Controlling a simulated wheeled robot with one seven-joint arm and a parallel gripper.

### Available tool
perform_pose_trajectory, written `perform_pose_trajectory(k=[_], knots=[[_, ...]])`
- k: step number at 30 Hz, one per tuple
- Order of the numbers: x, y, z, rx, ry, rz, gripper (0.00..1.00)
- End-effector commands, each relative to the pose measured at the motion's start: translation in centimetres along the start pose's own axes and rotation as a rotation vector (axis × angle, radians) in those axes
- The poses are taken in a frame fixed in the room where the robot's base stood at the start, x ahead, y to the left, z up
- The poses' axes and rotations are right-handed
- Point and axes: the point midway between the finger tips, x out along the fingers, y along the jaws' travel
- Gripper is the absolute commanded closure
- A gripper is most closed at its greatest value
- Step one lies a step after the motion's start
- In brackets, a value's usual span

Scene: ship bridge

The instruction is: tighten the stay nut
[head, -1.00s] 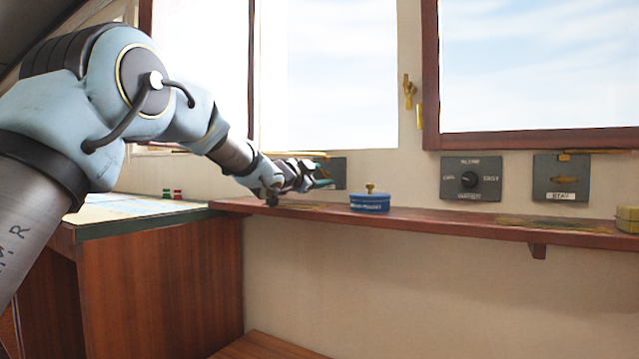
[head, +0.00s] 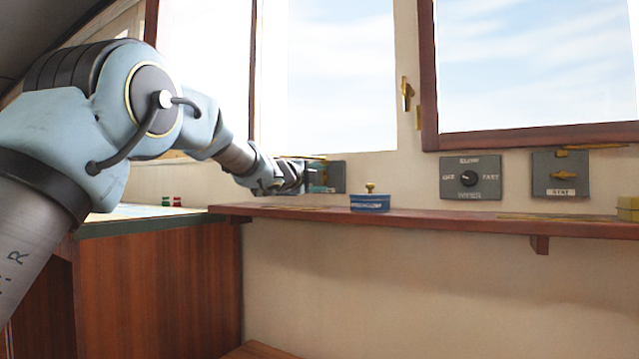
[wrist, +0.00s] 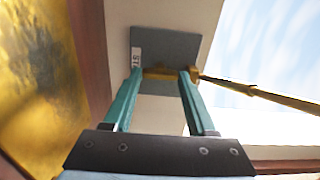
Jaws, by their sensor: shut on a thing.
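The stay nut (wrist: 158,74) is a brass wing nut on a grey wall plate (wrist: 177,44) with a small white label, its text only partly readable. In the wrist view, the teal fingers of my gripper (wrist: 163,76) stand on either side of the nut and are shut on it. A brass stay rod (wrist: 265,94) runs from beside the nut toward the window. In the head view, my gripper (head: 318,178) is at the left plate (head: 339,177), above the wooden shelf; the nut is hidden there.
A dial plate (head: 471,178), a second stay plate (head: 561,175) and a yellow box (head: 628,208) are farther right. A brass sheet (wrist: 40,80) lies along the shelf.

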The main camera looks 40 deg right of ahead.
Motion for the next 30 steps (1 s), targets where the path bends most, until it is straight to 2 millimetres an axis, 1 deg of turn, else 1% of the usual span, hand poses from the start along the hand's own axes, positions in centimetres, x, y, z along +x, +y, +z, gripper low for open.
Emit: perform_pose_trajectory(k=[6, 17, 18, 26, 30], knots=[[0.01, 0.13, -0.03, 0.034, 0.001, 0.002, 0.98], [0.02, 0.12, -0.03, 0.037, 0.001, 0.002, 0.98], [0.02, 0.12, -0.03, 0.037, 0.001, 0.002, 0.42], [0.01, 0.08, -0.03, 0.036, 0.001, 0.001, 0.12], [0.01, 0.05, -0.02, 0.035, 0.000, 0.001, 0.12]])
